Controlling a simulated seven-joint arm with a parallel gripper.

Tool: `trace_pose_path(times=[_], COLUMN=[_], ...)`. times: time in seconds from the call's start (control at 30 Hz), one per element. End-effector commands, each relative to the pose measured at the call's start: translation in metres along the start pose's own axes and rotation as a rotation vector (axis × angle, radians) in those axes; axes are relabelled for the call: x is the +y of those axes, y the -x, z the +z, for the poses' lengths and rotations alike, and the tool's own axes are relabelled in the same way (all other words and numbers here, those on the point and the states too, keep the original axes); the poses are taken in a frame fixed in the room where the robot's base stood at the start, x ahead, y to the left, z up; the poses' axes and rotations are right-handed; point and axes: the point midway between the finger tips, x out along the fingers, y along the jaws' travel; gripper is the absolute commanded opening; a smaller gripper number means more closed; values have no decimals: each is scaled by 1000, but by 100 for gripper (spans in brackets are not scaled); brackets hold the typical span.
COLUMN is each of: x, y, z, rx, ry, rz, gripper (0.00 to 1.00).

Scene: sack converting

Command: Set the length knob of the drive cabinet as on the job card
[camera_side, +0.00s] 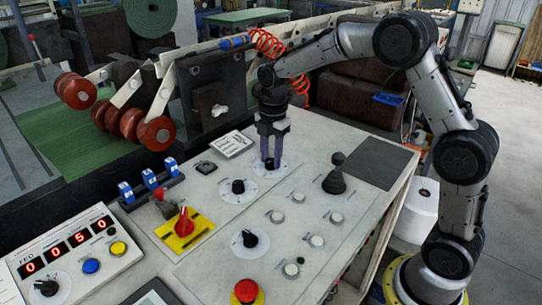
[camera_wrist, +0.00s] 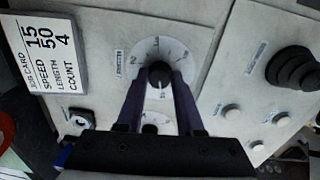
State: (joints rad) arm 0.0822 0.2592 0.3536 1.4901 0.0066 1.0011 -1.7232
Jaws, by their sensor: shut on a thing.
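My gripper (camera_side: 269,164) points straight down over the panel of the drive cabinet (camera_side: 330,257). Its fingers are shut on a black knob, which shows in the wrist view (camera_wrist: 159,72). This knob sits on a round white dial (camera_wrist: 150,50), which also shows in the side view (camera_side: 286,166). The dial figures and the label beside it are too small to read surely, and its pointer setting is unclear. The job card (camera_wrist: 50,50) appears to read speed 15, length 50, count 4.
Other knobs stand nearby: one at the panel's middle (camera_side: 238,186), one in front (camera_side: 249,238). A black joystick (camera_side: 335,177) and several white buttons stand to the right. A red switch (camera_side: 182,222) on yellow and a red stop button (camera_side: 246,291) stand nearer the camera.

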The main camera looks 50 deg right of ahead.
Motion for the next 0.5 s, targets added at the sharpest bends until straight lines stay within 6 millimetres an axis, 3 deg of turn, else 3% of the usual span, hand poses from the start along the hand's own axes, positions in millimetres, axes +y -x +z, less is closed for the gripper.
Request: trace_pose_path(times=[0.27,0.3,0.47,0.5], x=[1,1,1,1], y=[2,2,1,1], z=[0,0,0,0], rx=[0,0,0,0], ry=[-1,-1,-1,-1], rz=[5,5,3,3], gripper=[0,38,66,66])
